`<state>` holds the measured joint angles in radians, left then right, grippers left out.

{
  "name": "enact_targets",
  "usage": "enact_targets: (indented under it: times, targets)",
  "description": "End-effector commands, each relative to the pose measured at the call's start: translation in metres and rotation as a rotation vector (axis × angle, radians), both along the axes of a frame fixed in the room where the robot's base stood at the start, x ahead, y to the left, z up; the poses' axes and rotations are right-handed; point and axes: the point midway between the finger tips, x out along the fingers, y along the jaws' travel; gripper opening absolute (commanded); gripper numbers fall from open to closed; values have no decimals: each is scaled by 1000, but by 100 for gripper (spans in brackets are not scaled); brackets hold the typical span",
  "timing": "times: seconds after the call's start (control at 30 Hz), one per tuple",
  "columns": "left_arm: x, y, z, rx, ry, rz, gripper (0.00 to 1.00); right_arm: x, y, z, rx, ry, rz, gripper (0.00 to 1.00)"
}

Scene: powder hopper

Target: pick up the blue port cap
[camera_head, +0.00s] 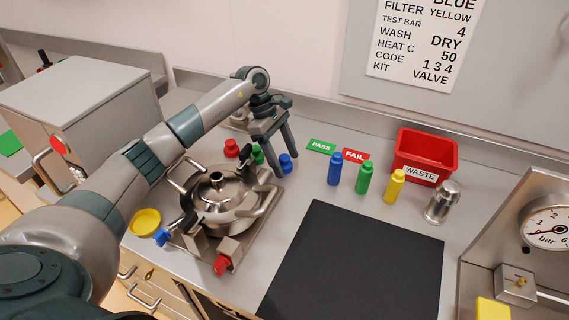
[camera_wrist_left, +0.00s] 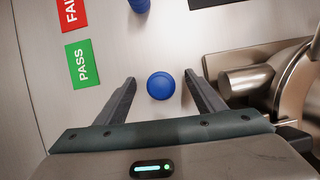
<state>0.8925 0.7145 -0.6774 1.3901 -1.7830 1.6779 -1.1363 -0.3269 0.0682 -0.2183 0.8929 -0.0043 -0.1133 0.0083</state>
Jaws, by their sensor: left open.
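The blue port cap (camera_head: 287,164) stands on the grey counter, right of the steel hopper (camera_head: 222,192). In the left wrist view the blue port cap (camera_wrist_left: 161,86) shows as a round top between the fingertips, with clear gaps on both sides. My left gripper (camera_head: 281,159) is open and points down over the cap; its fingers hide part of it. The open fingers also show in the left wrist view (camera_wrist_left: 161,78). Whether the fingertips are level with the cap I cannot tell. My right gripper is in neither view.
Red (camera_head: 231,148) and green (camera_head: 257,155) caps stand left of the blue one. The hopper's base plate is close by. PASS (camera_head: 321,146) and FAIL (camera_head: 355,155) labels, a blue bottle (camera_head: 335,169) and a red waste bin (camera_head: 425,157) are right. A black mat (camera_head: 350,265) lies clear.

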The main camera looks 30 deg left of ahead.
Motion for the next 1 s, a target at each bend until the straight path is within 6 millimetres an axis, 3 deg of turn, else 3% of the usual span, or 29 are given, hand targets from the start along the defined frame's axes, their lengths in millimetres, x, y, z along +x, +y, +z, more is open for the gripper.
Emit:
enact_targets:
  times: [0.43,0.6,1.0]
  targets:
    - [0,0,0,0,0,0,63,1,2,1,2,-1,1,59]
    - [0,0,0,0,0,0,22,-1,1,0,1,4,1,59]
    - [0,0,4,0,-1,0,22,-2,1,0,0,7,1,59]
